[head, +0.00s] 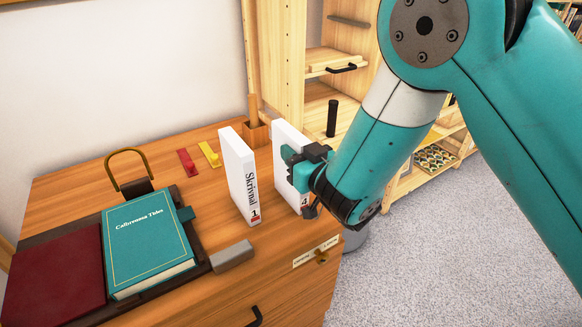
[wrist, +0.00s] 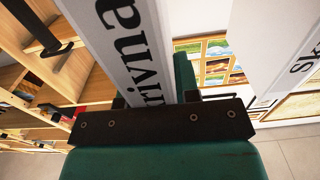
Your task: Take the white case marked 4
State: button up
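The white case marked 4 (head: 284,150) stands upright on the wooden chest top, near its right edge. My gripper (head: 294,170) is at its right side, with a teal finger against or close to its face. In the wrist view, the case (wrist: 125,40), with large dark lettering, runs between my gripper's fingers (wrist: 150,95). One teal finger shows just right of it; the other is mostly hidden. I cannot tell whether the fingers press on it. A similar white case marked 1 (head: 241,180) stands apart to the left and shows at the wrist view's right (wrist: 270,40).
A teal book (head: 147,240) and a dark red book (head: 55,270) lie at the left. A grey block (head: 232,256) lies at the front edge. Red (head: 187,161) and yellow (head: 209,153) pieces lie behind. A wooden shelf unit (head: 335,85) stands behind.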

grip_shut()
jog(key=shift+r, duration=0.2)
